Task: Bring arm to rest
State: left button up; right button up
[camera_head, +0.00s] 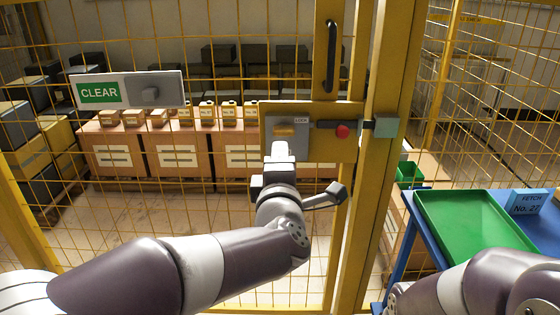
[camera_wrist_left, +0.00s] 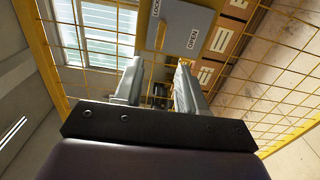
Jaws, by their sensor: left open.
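My left arm comes in from the left in the head view and reaches up to the yellow cage door. My left gripper (camera_head: 282,150) is in front of the grey lock plate (camera_head: 301,143) on the door, just below its yellow-brown knob (camera_head: 284,130). In the left wrist view the two fingers of the left gripper (camera_wrist_left: 158,84) stand apart with nothing between them. The lock plate (camera_wrist_left: 186,28) with an OPEN label shows beyond the fingertips. Part of my right arm (camera_head: 480,285) shows at the lower right; its gripper is out of frame.
A dark bolt with a red knob (camera_head: 343,131) is right of the lock plate. A black door handle (camera_head: 332,55) is above. A CLEAR sign (camera_head: 127,90) hangs on the mesh. A green tray (camera_head: 475,222) lies on a blue table at the right. Boxes (camera_head: 180,150) stand behind the mesh.

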pick_arm(q)
jog(key=shift+s, duration=0.5)
